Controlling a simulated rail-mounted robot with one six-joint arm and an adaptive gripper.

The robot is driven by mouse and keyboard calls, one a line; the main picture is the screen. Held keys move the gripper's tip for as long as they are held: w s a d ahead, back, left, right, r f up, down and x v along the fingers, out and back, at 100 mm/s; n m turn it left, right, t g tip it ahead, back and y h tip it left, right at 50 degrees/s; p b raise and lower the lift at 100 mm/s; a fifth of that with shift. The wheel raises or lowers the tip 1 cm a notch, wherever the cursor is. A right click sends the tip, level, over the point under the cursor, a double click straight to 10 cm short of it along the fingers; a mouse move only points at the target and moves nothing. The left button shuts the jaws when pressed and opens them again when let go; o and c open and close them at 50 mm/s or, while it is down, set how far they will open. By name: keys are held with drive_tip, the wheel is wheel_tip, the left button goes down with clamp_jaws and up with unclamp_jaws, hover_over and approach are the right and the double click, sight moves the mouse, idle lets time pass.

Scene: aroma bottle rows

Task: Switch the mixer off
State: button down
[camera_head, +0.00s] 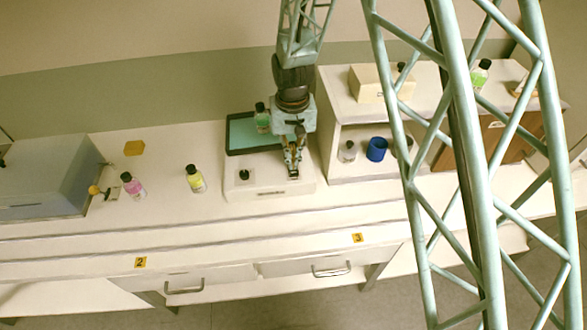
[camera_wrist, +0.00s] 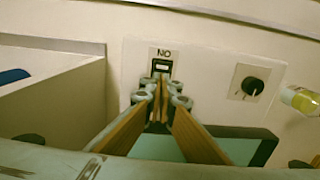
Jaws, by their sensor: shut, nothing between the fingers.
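The mixer is a white box (camera_head: 262,192) on the bench, with a dark-rimmed green platform (camera_head: 245,133) behind it. A green bottle (camera_head: 262,117) stands on the platform. The box has a black dial (camera_head: 244,174), also in the wrist view (camera_wrist: 252,86), and a small dark-framed switch (camera_wrist: 161,67) with upside-down "ON" lettering beside it. My gripper (camera_head: 292,174) is shut and empty, over the switch end of the box. In the wrist view its fingertips (camera_wrist: 160,84) are just below the switch; I cannot tell whether they touch it.
A yellow bottle (camera_head: 195,179) and a pink bottle (camera_head: 133,186) stand to the left, near a grey box (camera_head: 45,183). An orange block (camera_head: 134,148) lies behind them. A shelf unit (camera_head: 335,170) with a blue cup (camera_head: 377,149) stands close to the right of my gripper.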

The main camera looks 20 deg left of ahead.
idle(0.3)
drive_tip(key=shift+r+p, duration=1.45)
drive_tip(key=shift+r, duration=1.95)
drive_tip(key=shift+r, duration=0.1)
drive_tip(key=s+d+r+m+t+b, duration=0.15)
drive_tip(key=s+d+r, duration=0.25)
drive_tip(key=d+r, duration=0.8)
drive_tip(key=s+d+r+m+b, duration=0.15)
drive_tip(key=s+d+r, duration=0.35)
drive_tip(key=d+r, duration=0.65)
drive_tip(key=s+d+r+b, duration=0.1)
drive_tip(key=s+d+r, duration=0.1)
drive_tip(key=s+d, duration=0.3)
drive_tip(key=s+d+r+m+t+b, duration=0.1)
drive_tip(key=s+d+r, duration=0.2)
drive_tip(key=s, duration=0.9)
drive_tip(key=s+d+r+t+b, duration=0.1)
drive_tip(key=s+d+r, duration=0.2)
drive_tip(key=s+d, duration=0.4)
drive_tip(key=shift+s+r, duration=0.2)
drive_tip(key=shift+s, duration=1.05)
